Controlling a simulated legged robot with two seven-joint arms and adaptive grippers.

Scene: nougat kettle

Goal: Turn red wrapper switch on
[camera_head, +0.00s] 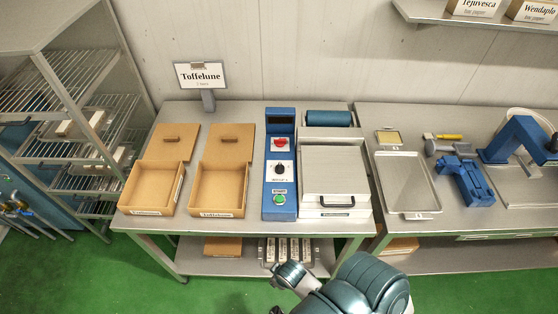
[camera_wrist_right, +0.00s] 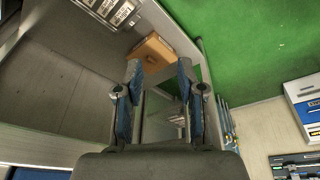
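The red switch (camera_head: 280,143) sits on a white plate near the top of a blue control panel (camera_head: 268,208) on the table. Below it are a black knob (camera_head: 279,168) and a green button (camera_head: 279,199). I cannot tell the red switch's setting. My right arm comes in at the bottom of the head view, below and in front of the table, well apart from the panel. In the right wrist view, my right gripper (camera_wrist_right: 158,68) has its two blue-padded fingers spread, with nothing between them. The red switch does not show there. My left gripper is not in view.
The wrapper machine (camera_head: 335,172) with a black handle stands right of the panel. Open cardboard boxes (camera_head: 153,190) with lids stand left. A metal tray (camera_head: 405,180) and blue tools (camera_head: 465,181) lie further right. A wire rack (camera_head: 80,120) stands left. The front floor is mostly clear.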

